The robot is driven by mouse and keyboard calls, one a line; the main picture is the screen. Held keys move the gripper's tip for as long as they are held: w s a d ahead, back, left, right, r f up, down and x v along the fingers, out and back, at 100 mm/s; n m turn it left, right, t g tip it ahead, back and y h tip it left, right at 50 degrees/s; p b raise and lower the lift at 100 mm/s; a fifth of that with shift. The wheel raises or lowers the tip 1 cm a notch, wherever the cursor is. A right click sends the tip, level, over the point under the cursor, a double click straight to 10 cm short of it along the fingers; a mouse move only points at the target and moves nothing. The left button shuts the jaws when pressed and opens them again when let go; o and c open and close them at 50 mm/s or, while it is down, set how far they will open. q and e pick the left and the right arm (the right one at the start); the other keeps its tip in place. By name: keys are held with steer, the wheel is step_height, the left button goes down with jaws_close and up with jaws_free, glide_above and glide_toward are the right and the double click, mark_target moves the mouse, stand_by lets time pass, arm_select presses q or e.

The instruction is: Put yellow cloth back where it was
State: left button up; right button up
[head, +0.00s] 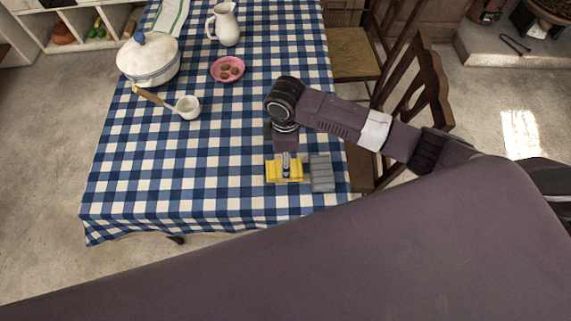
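The yellow cloth (272,172) lies at the near right part of the checked tablecloth, folded into a small block. My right gripper (286,172) points down at the middle of the yellow cloth and hides part of it. Its fingertips are too small to tell whether they are open or shut on the cloth. A folded grey cloth (321,174) lies just right of the yellow cloth. My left gripper is not in view.
On the table (150,195) stand a lidded white pot (148,62), a white ladle (187,107) with wooden handle, a pink plate (227,69) with brown items, a white jug (226,24) and a striped towel (170,17). Chairs (425,85) stand at right. The near left tabletop is clear.

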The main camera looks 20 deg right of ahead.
step_height(320, 180, up, 7)
steer(key=shift+f+b, duration=0.2)
steer(key=shift+b, duration=0.1)
